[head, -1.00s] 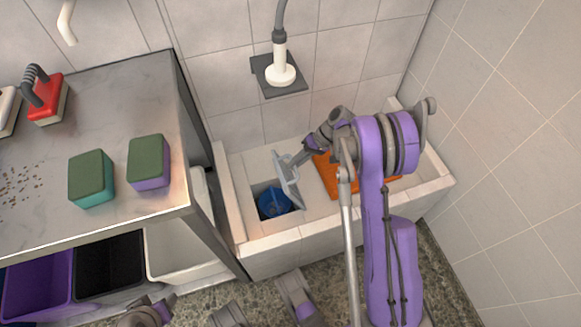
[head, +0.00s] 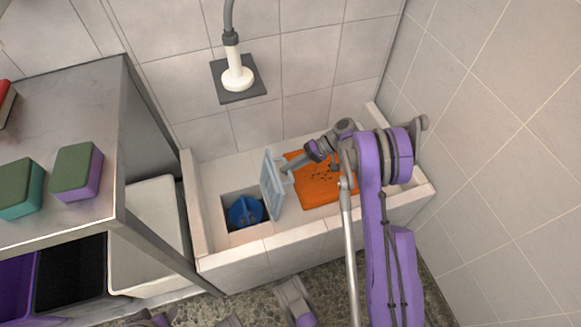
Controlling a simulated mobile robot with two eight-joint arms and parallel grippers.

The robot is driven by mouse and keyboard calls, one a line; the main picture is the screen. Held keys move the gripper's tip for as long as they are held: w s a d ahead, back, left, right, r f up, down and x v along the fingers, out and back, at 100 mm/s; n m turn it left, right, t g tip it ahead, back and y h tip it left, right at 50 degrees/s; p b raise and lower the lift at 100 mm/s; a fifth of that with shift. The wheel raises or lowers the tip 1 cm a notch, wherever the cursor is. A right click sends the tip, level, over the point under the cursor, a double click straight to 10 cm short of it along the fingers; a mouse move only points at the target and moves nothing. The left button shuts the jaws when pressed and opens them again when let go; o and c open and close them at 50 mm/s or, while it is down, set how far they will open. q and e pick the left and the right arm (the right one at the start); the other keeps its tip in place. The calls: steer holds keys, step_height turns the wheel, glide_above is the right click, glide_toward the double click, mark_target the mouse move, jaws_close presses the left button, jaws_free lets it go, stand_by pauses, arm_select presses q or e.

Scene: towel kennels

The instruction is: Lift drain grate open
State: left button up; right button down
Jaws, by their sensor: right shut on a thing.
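The drain grate (head: 270,184) is a pale grey-blue panel standing steeply tilted at the right edge of the square drain opening. My right gripper (head: 287,178) is shut on the grate from its right side; the fingertips are small and partly hidden. The drain opening (head: 229,206) is uncovered, and a blue round part (head: 245,211) sits inside it. My left gripper cannot be made out; only parts of my arms show at the bottom edge.
An orange mat (head: 322,195) with dark specks lies in the tiled basin (head: 288,238), right of the grate. A white shower handset (head: 237,78) hangs on the wall behind. A metal table (head: 75,115) with sponges (head: 78,171) stands left, bins below it.

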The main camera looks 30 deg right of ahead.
arm_select(q)
steer(key=shift+d+f, duration=0.25)
steer(key=shift+d, duration=0.05)
arm_select(e)
steer(key=shift+d+f, duration=0.2)
steer(key=shift+f, duration=0.15)
steer(key=shift+y, duration=0.3)
steer(key=c, duration=0.8)
jaws_free()
steer(key=shift+c, duration=0.2)
steer(key=shift+d, duration=0.1)
arm_select(q)
steer(key=shift+w+p+v, duration=0.25)
steer(key=shift+p+v, duration=0.75)
steer(key=shift+v, duration=0.05)
arm_select(e)
steer(key=v, duration=1.1)
arm_select(q)
steer(key=shift+r, duration=0.1)
